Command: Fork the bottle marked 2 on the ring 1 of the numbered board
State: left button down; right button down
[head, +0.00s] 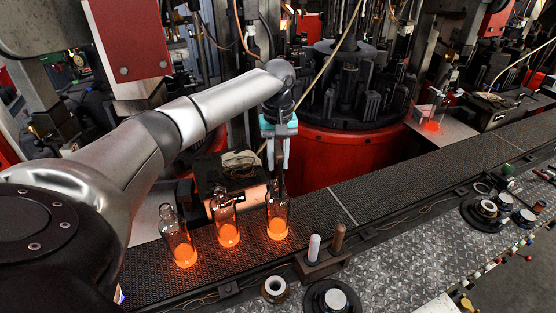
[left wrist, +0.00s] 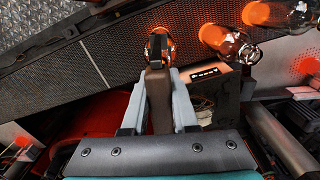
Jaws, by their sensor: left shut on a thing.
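My left gripper (head: 277,158) is shut on a brown handle (left wrist: 158,98), pointing down over the conveyor. The handle's far end reaches the neck area of a clear glass bottle (head: 277,218) with a glowing orange base. In the left wrist view this bottle (left wrist: 160,45) lies straight beyond the handle, with dark prongs around or beside its neck; I cannot tell which. Two similar bottles stand to its left, a middle one (head: 226,222) and a left one (head: 178,238). No bottle number is legible, and I cannot make out a numbered board. My right gripper is not in view.
The dark conveyor (head: 390,182) is clear right of the bottles. A block (head: 322,264) with a white peg and a brown peg stands in front. Metal rings (head: 275,289) lie on the tread plate. A red machine base (head: 325,160) stands behind my gripper.

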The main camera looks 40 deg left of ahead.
pick_arm(q)
jog(key=shift+r, duration=0.85)
jog(key=shift+r, duration=3.45)
